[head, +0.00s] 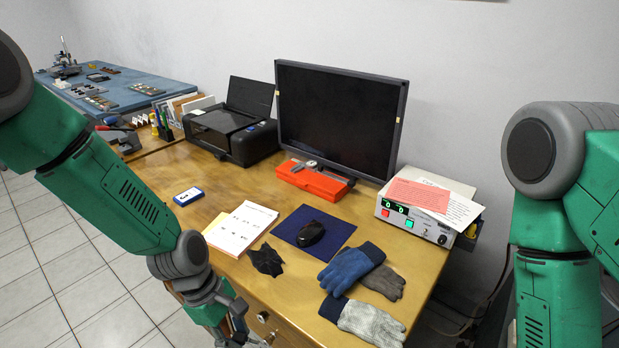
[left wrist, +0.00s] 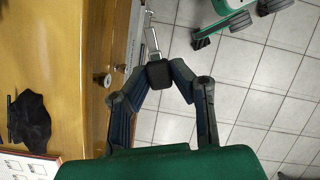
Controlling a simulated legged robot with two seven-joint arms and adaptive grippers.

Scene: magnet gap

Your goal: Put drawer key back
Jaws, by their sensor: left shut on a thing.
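My left gripper (head: 240,330) is low at the desk's front edge, beside the drawer front (head: 282,331). In the left wrist view the left gripper (left wrist: 157,72) has its fingertips together on a narrow silver metal piece, which looks like the drawer key (left wrist: 152,40). The key sticks out beyond the fingertips, apart from the wooden drawer front (left wrist: 97,45). A round knob (left wrist: 102,79) stands out from that front to the left of the gripper. Whether a keyhole is there I cannot tell. My right arm shows at the right of the head view, its gripper out of the picture.
The desk top (head: 240,187) carries a black cloth (head: 267,260), papers (head: 240,228), a mouse (head: 311,233) on a blue mat, gloves (head: 352,268), a red box (head: 313,181) and a power supply (head: 413,222). Open tiled floor (left wrist: 237,100) lies in front of the desk.

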